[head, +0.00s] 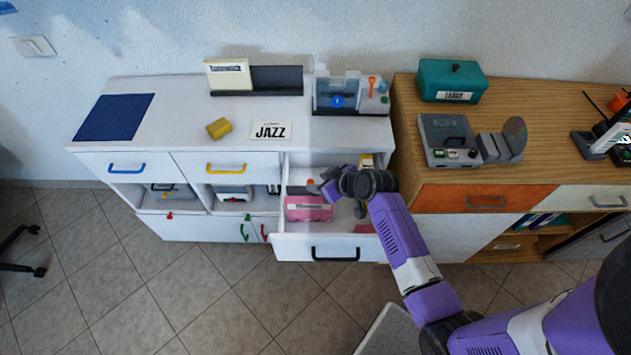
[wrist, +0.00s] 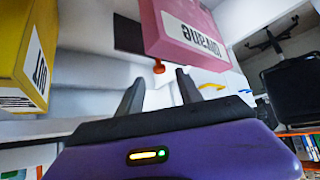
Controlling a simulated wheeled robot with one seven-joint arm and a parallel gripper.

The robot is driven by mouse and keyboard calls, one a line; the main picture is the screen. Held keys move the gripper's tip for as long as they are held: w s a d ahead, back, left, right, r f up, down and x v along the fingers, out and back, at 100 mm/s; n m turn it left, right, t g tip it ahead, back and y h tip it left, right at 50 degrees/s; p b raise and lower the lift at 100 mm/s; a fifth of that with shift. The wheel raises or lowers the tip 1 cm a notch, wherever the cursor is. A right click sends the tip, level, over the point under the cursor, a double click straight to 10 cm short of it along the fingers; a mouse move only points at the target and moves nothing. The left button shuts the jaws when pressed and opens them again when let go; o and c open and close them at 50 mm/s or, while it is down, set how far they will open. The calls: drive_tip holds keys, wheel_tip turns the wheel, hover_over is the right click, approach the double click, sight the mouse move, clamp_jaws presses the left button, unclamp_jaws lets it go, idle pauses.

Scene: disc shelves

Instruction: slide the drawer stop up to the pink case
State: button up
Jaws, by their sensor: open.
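The pink case (head: 307,210) lies in the left part of the open white drawer; its labelled side shows in the wrist view (wrist: 175,28). An orange-red knob (head: 310,182), seemingly on the drawer stop, is behind the case in the head view. In the wrist view the knob (wrist: 158,66) sits by a dark plate (wrist: 129,36), partly hidden by the pink case. My gripper (head: 322,188) is inside the drawer area, open and empty. Its fingertips (wrist: 159,79) point toward the knob, which appears between them; I cannot tell whether they touch it.
A yellow case (wrist: 22,55) is at the left of the wrist view, also at the drawer's back right in the head view (head: 367,161). The drawer front (head: 300,248) and side walls surround my gripper. The wooden cabinet (head: 402,120) stands to the right.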

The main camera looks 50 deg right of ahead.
drive_tip(key=shift+v, duration=2.5)
wheel_tip(320, 180, up, 2)
drive_tip(key=m+g+y+b, duration=0.1)
drive_tip(key=m+g+b, duration=0.2)
drive_tip(key=m+g, duration=0.45)
hover_over(310, 181)
drive_tip(key=shift+d+r+n+g, duration=0.1)
drive_tip(key=shift+r+n+g, duration=0.05)
drive_tip(key=shift+n+g, duration=0.6)
drive_tip(key=shift+f, duration=0.2)
wheel_tip(310, 181, down, 7)
drive_tip(key=shift+f+p, duration=0.15)
drive_tip(key=shift+p, duration=0.25)
clamp_jaws()
